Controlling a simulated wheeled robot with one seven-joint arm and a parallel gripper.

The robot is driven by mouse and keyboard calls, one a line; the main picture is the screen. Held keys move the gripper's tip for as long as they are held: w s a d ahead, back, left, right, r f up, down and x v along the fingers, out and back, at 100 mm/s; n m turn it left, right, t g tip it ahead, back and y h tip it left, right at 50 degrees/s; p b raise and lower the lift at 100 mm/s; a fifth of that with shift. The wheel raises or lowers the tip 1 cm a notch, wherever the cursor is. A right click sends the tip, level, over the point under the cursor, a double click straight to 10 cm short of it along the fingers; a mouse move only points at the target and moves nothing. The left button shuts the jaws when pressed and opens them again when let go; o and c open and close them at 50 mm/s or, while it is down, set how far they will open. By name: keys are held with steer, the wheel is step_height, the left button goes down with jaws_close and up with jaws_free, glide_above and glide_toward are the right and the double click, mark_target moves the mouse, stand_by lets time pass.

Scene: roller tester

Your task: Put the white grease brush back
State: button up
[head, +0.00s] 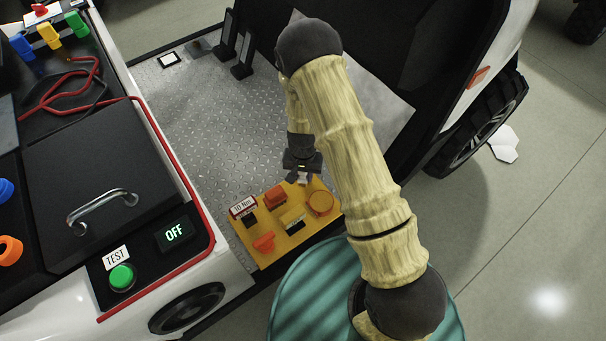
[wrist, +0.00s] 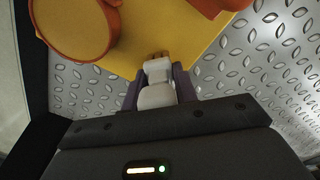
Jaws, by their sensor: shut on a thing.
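My gripper (head: 301,176) is shut on the white grease brush (wrist: 157,96). In the wrist view the brush's white body lies between the two dark fingers, with a small tan end pointing at the yellow board (head: 288,248). In the head view the brush is mostly hidden by the gripper, just at the board's far edge. I cannot tell whether the brush touches the board. The board carries an orange block (head: 275,197), a round orange pot (head: 320,203), a red-orange knob (head: 264,243) and a "10 Nm" label (head: 243,206).
The board lies on a metal tread-plate floor (head: 190,110). A vehicle wheel (head: 480,125) stands right.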

steer(key=shift+f, duration=0.15)
steer(key=o, duration=1.1)
steer(key=shift+c, duration=0.2)
step_height(320, 180, up, 12)
steer(key=p, duration=0.3)
steer(key=shift+r, duration=0.2)
